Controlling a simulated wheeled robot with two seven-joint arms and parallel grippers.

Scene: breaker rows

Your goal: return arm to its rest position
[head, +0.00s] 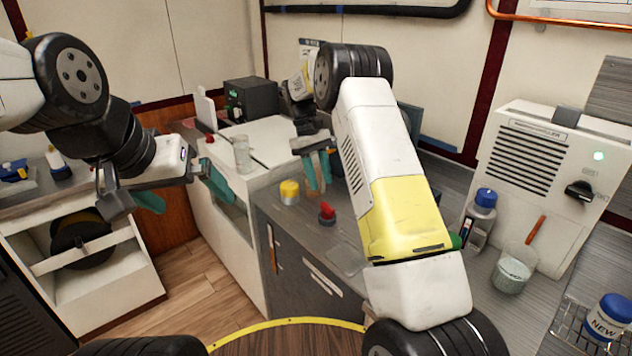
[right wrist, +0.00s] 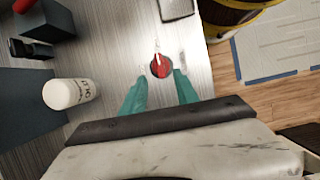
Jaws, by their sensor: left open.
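My left gripper (head: 186,197) is at the left in the head view, its teal fingers spread wide with nothing between them. It hangs in front of the white cabinet. My right gripper (head: 318,172) points down over the grey counter, near the middle of the head view. In the right wrist view its two teal fingers (right wrist: 160,88) stand apart and empty. A red knob (right wrist: 160,66) with a light pointer line lies just beyond the fingertips; it also shows on the counter below the right gripper in the head view (head: 327,212). I cannot tell the exact gap.
A yellow-topped container (head: 289,190) stands beside the knob. A white vented unit (head: 545,160), a blue-capped bottle (head: 480,215), a cup (head: 512,270) and a "NEW" jar (head: 607,318) are at the right. A glass beaker (head: 242,155) stands on the white cabinet. Wooden floor (head: 205,280) is clear.

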